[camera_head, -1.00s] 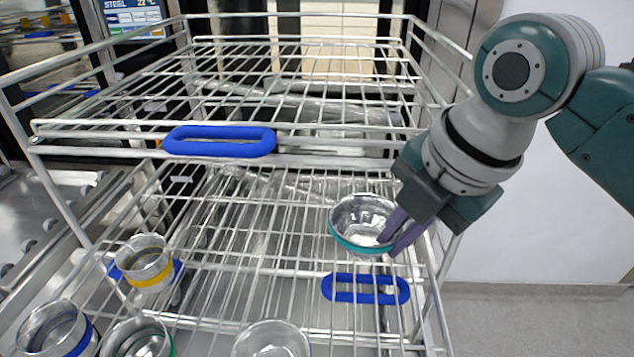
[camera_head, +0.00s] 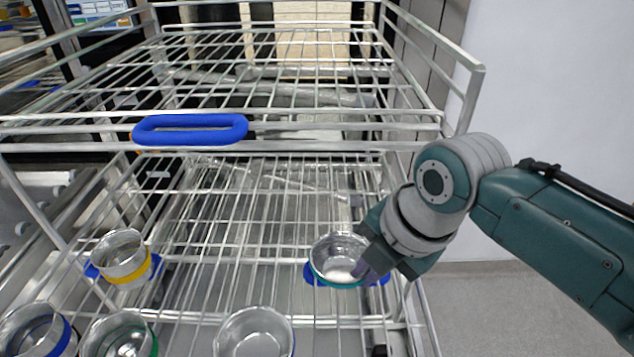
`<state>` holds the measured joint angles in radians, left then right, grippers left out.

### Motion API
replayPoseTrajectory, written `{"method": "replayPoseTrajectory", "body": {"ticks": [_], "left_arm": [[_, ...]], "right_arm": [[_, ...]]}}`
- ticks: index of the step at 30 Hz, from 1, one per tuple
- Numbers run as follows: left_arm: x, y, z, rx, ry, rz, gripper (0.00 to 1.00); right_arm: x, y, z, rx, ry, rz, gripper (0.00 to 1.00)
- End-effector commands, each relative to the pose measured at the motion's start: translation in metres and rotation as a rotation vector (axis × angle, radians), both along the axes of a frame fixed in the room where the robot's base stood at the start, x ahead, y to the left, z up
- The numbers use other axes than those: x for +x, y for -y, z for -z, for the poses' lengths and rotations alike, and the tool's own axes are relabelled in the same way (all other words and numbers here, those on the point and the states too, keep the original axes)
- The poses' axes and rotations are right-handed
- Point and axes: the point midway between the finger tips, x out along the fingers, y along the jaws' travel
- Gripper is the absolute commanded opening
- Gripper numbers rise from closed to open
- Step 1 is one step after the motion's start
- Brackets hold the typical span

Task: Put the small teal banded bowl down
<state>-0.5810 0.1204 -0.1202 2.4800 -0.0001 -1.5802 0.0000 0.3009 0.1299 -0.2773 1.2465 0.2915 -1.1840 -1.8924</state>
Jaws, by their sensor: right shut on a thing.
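The small teal banded bowl (camera_head: 338,258) is a shiny metal bowl with a teal band near its base. My right gripper (camera_head: 366,272) is shut on the bowl's right side. Whether the bowl touches the wires cannot be told. My left gripper is not in view.
A yellow banded bowl (camera_head: 121,257), a blue banded one (camera_head: 36,332), a green banded one (camera_head: 118,336) and another metal bowl (camera_head: 254,334) stand at the front left and middle. The upper rack with a blue handle (camera_head: 190,129) overhangs. The lower rack's middle is bare.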

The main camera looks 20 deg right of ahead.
Motion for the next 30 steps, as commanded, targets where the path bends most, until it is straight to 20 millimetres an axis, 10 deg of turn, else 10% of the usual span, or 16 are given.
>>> {"method": "replayPoseTrajectory", "body": {"ticks": [9, 20, 30], "left_arm": [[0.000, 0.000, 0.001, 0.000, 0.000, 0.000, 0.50], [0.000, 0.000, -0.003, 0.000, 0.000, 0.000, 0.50], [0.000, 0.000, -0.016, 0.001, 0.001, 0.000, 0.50]], "right_arm": [[0.000, 0.000, 0.001, 0.000, 0.000, 0.001, 0.36], [-0.001, 0.001, -0.005, -0.001, 0.000, 0.000, 0.37], [-0.017, 0.010, -0.062, -0.002, 0.004, -0.002, 0.37]]}}
